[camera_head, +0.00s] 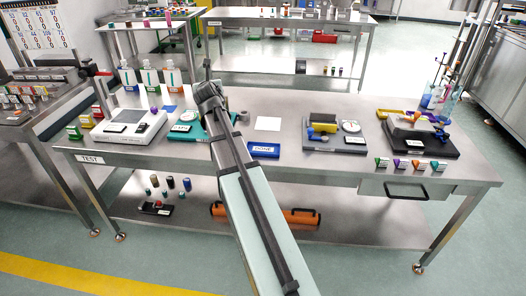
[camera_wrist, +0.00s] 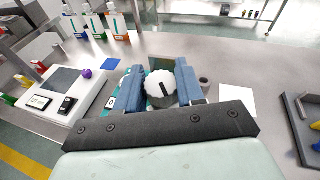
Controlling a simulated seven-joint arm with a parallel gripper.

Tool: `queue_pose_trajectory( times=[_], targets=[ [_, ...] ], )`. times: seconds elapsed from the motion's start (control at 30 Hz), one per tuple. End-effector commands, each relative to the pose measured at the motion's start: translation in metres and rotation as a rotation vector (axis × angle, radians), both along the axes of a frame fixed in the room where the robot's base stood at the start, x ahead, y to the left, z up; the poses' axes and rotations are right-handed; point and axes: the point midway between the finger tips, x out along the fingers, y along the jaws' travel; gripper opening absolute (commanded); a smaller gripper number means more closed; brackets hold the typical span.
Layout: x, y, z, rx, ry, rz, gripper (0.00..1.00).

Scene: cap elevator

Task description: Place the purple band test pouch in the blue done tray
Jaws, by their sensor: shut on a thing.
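A small pouch with a purple band (camera_head: 398,164) stands among several similar pouches with other coloured bands, at the front right of the bench. The blue done tray (camera_head: 263,150) lies near the front edge at mid-bench, just right of my arm, and looks empty. My gripper (camera_wrist: 161,88) is far left of the pouches, over the teal station (camera_head: 187,128). Its blue-padded fingers are shut on a white ridged knob (camera_wrist: 160,86) with a dark slot. In the head view my arm hides the fingers.
A white scale (camera_head: 128,129) and several bottles (camera_head: 152,76) stand left of my arm. A grey station with a dial (camera_head: 334,137) is right of the done tray. A black station (camera_head: 418,138) stands behind the pouches. A white sheet (camera_head: 268,124) lies flat mid-bench.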

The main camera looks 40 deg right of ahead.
Motion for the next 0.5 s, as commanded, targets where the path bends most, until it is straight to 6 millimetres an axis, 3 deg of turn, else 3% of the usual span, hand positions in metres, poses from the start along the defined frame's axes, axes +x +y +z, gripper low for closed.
queue_pose_trajectory(
  times=[0.27, 0.5],
  targets=[
    [-0.017, -0.074, -0.011, 0.002, 0.022, -0.264, 0.0],
    [-0.06, -0.127, -0.011, 0.014, 0.042, -0.624, 0.0]
  ],
)
